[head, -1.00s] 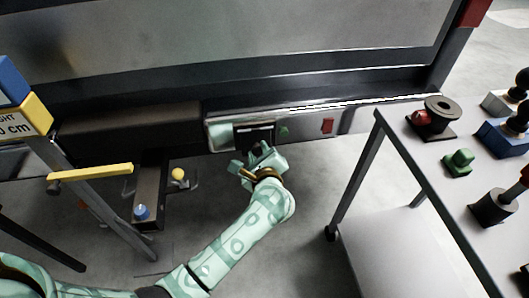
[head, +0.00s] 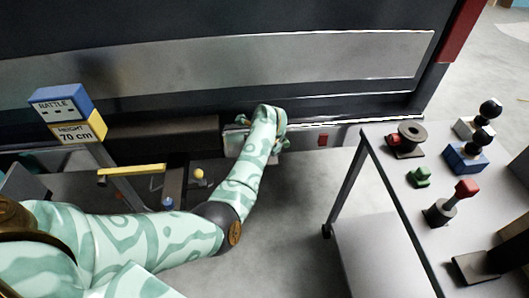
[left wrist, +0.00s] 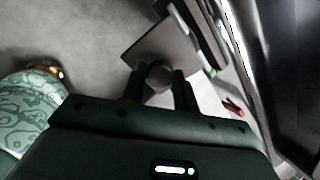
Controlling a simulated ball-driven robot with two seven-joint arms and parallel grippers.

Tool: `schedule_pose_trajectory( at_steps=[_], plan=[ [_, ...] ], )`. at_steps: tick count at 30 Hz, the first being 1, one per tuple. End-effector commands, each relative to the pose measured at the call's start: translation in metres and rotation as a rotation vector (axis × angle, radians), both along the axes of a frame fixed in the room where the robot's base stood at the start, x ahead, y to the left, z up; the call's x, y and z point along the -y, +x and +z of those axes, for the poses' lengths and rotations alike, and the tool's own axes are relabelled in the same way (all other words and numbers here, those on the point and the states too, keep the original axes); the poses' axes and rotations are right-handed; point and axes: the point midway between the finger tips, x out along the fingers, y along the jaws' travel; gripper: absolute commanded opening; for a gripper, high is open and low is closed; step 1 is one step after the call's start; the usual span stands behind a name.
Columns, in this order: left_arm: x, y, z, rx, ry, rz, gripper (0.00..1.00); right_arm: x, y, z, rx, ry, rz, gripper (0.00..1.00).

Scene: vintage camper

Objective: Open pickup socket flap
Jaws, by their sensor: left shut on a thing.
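The socket panel (head: 233,143) is a pale strip on the underside of the dark vehicle body, mostly hidden behind my left arm in the head view. In the left wrist view the socket flap (left wrist: 152,47) is a dark grey square plate with a rounded grey knob or tab (left wrist: 160,76) at its near edge. My left gripper (left wrist: 160,84) has its two dark fingers on either side of this knob and is shut on it. The flap's angle is hard to judge. The right gripper is in neither view.
A red marker (head: 322,140) sits on the panel right of my arm. A grey bench (head: 400,225) with several small fixtures stands at the right. A post with a yellow bar (head: 132,169) and height sign (head: 80,132) stands at the left. The floor between is clear.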

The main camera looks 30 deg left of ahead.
Motion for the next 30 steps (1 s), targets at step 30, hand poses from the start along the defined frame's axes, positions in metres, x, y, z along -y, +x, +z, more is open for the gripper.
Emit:
schedule_pose_trajectory(
  at_steps=[30],
  plan=[
    [-0.015,0.019,0.028,-0.501,-0.334,0.001,0.00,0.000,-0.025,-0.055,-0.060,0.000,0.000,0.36]
  ],
)
